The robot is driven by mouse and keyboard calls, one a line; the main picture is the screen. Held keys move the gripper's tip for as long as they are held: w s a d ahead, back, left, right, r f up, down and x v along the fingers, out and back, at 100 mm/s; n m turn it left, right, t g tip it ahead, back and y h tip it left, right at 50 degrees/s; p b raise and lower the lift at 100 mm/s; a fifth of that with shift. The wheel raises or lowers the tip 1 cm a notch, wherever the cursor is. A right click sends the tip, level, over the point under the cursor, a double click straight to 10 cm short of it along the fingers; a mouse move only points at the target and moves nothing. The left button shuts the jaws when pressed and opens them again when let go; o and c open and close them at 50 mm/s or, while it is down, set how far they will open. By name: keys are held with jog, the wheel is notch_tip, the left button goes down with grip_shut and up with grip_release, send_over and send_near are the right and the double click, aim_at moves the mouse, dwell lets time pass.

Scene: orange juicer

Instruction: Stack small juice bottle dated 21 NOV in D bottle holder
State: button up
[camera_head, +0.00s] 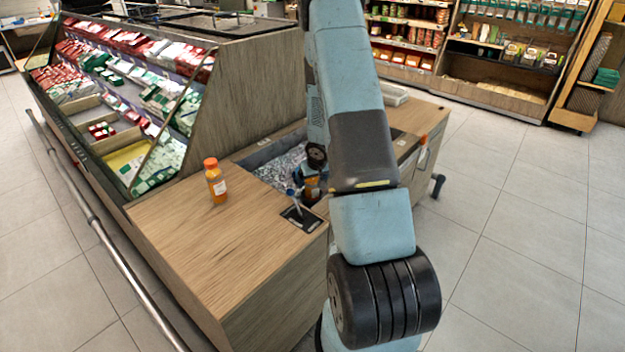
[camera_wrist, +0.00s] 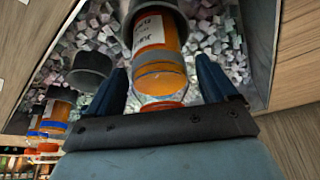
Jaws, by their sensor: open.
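In the wrist view an orange juice bottle (camera_wrist: 160,65) with a white label sits with its far end inside a dark grey round holder (camera_wrist: 172,12). The label's date is too small to read for sure. My gripper (camera_wrist: 161,68) is open, with one blue-black finger on each side of the bottle and visible gaps between. Another dark grey holder (camera_wrist: 91,69) is left of the left finger. In the head view a bottle with an orange cap (camera_head: 216,182) stands upright on the wooden counter. No holder letter is readable.
The holders are in a recessed bin of ice cubes (camera_head: 274,170) with wooden counter around it. More bottles (camera_wrist: 55,112) show at the left of the wrist view. A sloped, packed display case (camera_head: 130,85) stands left. The counter's front left is clear.

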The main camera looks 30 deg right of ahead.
jog(key=shift+r, duration=0.1)
jog(key=s+a+r+h, duration=0.1)
jog(key=s+a+r, duration=0.3)
jog(key=r, duration=0.7)
jog(key=s+a+r+h, duration=0.1)
jog(key=s+a+r, duration=0.1)
jog(key=s+r, duration=0.65)
jog(key=s+a+r+h, duration=0.1)
jog(key=s+a+r, duration=0.15)
jog(key=r, duration=1.15)
jog(key=s+a+r+y, duration=0.1)
jog(key=s+a+r, duration=0.2)
jog(key=s, duration=0.3)
jog(key=s+a+r+n+y, duration=0.1)
jog(key=s+a+r, duration=0.2)
jog(key=s+a, duration=0.2)
jog(key=s+a+r+t+y, duration=0.1)
jog(key=s+a+r, duration=0.3)
jog(key=s, duration=0.4)
jog(key=shift+y, duration=0.3)
